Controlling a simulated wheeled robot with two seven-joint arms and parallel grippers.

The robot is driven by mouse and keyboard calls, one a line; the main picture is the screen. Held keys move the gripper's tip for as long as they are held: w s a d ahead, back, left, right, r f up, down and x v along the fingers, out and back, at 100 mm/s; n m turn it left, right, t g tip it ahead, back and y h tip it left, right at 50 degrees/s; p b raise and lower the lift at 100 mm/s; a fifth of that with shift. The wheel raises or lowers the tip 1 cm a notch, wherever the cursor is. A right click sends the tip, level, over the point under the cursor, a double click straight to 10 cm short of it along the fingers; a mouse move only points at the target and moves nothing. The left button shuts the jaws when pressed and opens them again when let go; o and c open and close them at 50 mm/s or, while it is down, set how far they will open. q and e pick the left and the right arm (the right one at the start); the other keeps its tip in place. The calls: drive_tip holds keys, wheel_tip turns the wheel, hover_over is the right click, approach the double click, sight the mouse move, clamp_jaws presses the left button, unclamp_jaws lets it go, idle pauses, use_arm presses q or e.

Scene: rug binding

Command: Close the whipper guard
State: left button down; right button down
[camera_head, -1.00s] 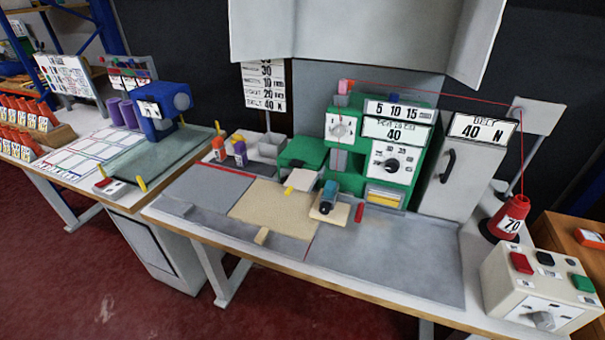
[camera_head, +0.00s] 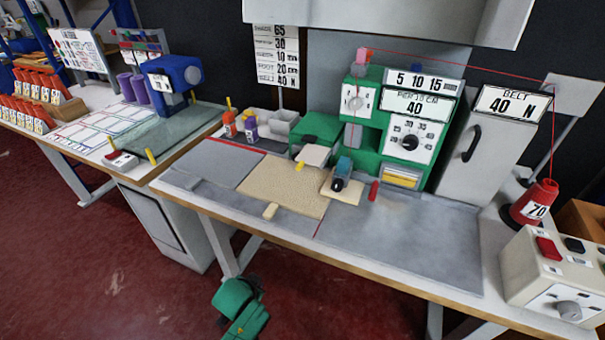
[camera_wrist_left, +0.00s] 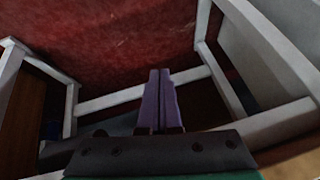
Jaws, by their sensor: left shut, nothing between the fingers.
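The whipper is a green machine (camera_head: 407,140) with dials and number plates at the back of the grey-topped bench. Left of its head, a pale plate with a yellow tab (camera_head: 313,155) sits tilted beside a low green block (camera_head: 318,130); it may be the guard, but I cannot tell for certain. My left gripper, with purple fingers (camera_wrist_left: 159,72), is shut and empty. In the head view a green part of my left arm (camera_head: 240,305) shows low, in front of the bench edge, well away from the whipper. My right gripper is not in view.
A beige mat (camera_head: 285,187) and a small blue-black device (camera_head: 342,175) lie before the whipper. A grey cabinet with a black handle (camera_head: 480,150), a red cone (camera_head: 532,205) and a control box (camera_head: 560,270) stand to the right. The bench's right front (camera_head: 400,235) is clear.

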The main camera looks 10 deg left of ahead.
use_arm(q)
drive_tip(key=w+d+r+m+t+h+b, duration=0.1)
drive_tip(key=w+d+r+t, duration=0.25)
drive_tip(key=r, duration=0.85)
drive_tip(key=w+d+r+m+t, duration=0.1)
drive_tip(key=w+d+r+t, duration=0.25)
drive_tip(key=r, duration=0.75)
drive_tip(key=w+d+r+m+t+h+b, duration=0.1)
drive_tip(key=w+d+r+m+t, duration=0.2)
drive_tip(key=r, duration=0.9)
drive_tip(key=n+g, duration=0.1)
approach(311, 158)
wheel_tip(311, 158, up, 4)
drive_tip(key=w+d, duration=0.2)
drive_tip(key=shift+w+a+f, duration=0.15)
drive_tip(key=shift+a+f, duration=0.25)
drive_tip(key=shift+f, duration=0.25)
drive_tip(key=shift+w+a+f, duration=0.1)
drive_tip(key=shift+a+f, duration=0.35)
drive_tip(key=shift+f, duration=0.25)
drive_tip(key=shift+w+a+f, duration=0.15)
drive_tip(key=shift+a+f, duration=0.25)
drive_tip(key=shift+f, duration=0.25)
